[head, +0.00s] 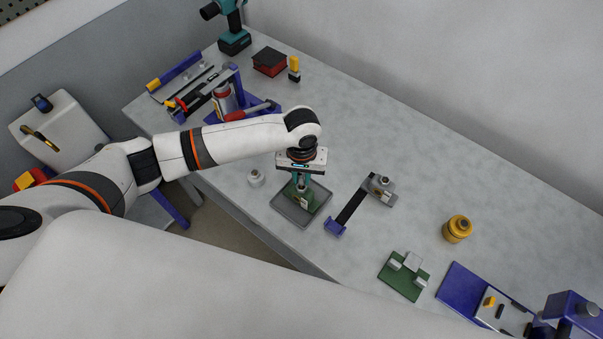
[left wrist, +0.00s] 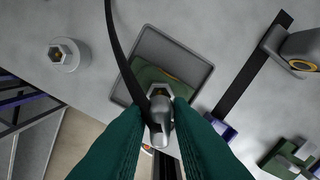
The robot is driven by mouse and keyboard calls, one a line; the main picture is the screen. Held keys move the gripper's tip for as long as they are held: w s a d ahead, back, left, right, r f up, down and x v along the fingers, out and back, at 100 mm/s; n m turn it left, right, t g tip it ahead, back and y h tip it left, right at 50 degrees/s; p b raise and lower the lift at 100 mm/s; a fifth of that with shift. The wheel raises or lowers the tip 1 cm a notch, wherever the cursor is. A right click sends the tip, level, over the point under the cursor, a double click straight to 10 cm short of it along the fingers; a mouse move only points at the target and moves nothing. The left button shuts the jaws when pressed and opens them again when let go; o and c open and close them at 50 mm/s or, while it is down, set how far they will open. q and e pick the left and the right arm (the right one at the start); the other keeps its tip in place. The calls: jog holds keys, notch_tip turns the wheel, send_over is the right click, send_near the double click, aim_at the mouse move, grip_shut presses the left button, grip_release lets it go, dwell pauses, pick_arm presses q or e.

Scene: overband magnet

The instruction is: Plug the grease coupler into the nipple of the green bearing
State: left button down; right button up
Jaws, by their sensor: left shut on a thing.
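A black hose (left wrist: 119,45) runs up past the coupler. My right gripper is not in view.
A small white round part (head: 256,178) stands left of the tray. A grey block (head: 381,188) with a black strip lies to its right. A green fixture (head: 404,275) and yellow canister (head: 457,229) stand farther right. Tools crowd the far left. The table's upper right is clear.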

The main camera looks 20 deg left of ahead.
pick_arm(q)
jog(key=shift+f+b, duration=0.4)
jog(key=shift+f, duration=0.7)
jog(key=c, duration=1.2)
grip_release()
jog(key=shift+c, duration=0.2)
jog(key=shift+r, duration=0.1)
notch_tip(320, 180, up, 12)
jog(key=shift+f+b, duration=0.1)
jog(key=shift+b, duration=0.7)
